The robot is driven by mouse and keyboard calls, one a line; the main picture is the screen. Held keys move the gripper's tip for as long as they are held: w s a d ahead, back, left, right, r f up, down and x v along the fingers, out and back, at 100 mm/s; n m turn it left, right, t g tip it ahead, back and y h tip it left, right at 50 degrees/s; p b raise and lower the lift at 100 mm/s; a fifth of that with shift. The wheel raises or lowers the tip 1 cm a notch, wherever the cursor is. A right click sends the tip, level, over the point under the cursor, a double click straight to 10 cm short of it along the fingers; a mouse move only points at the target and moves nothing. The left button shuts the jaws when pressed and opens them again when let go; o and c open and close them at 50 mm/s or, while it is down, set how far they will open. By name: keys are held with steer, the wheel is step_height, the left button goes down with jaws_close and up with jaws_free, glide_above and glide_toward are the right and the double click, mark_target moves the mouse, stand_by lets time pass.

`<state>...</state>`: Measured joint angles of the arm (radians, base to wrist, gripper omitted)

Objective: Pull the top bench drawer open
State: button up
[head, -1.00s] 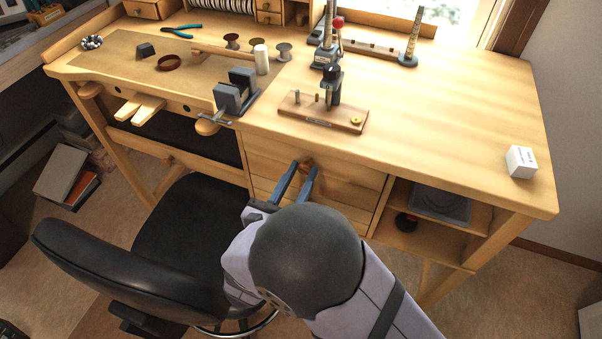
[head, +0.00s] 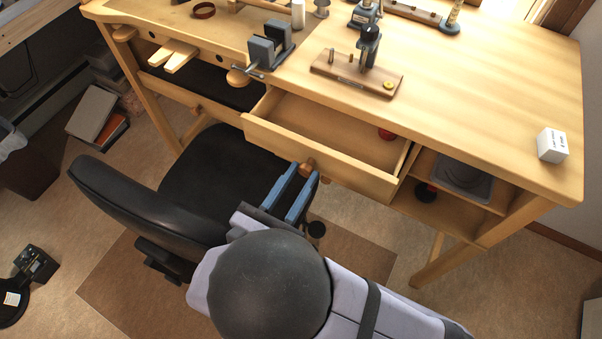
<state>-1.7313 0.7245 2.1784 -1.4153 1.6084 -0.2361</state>
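The top bench drawer (head: 330,164) is pulled well out from under the benchtop, its inside showing. A small red item (head: 386,135) lies in it at the right. The drawer's round wooden knob (head: 307,164) is at the middle of its front. My gripper (head: 303,170) is at this knob, with a blue finger on each side of it, and appears shut on it. My arm's dark rounded joint and the fingers cover the floor in front of the bench. The front below the open drawer is hidden.
A black chair (head: 140,203) stands close to the left of my arm. The benchtop (head: 480,90) carries a vise (head: 270,46), a wooden stand (head: 355,77) and a white box (head: 552,145). Open shelves (head: 435,205) are right of the drawer.

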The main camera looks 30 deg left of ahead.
steer(key=o, duration=0.4)
step_height(320, 180, up, 10)
steer(key=shift+p, duration=0.45)
stand_by(0.4)
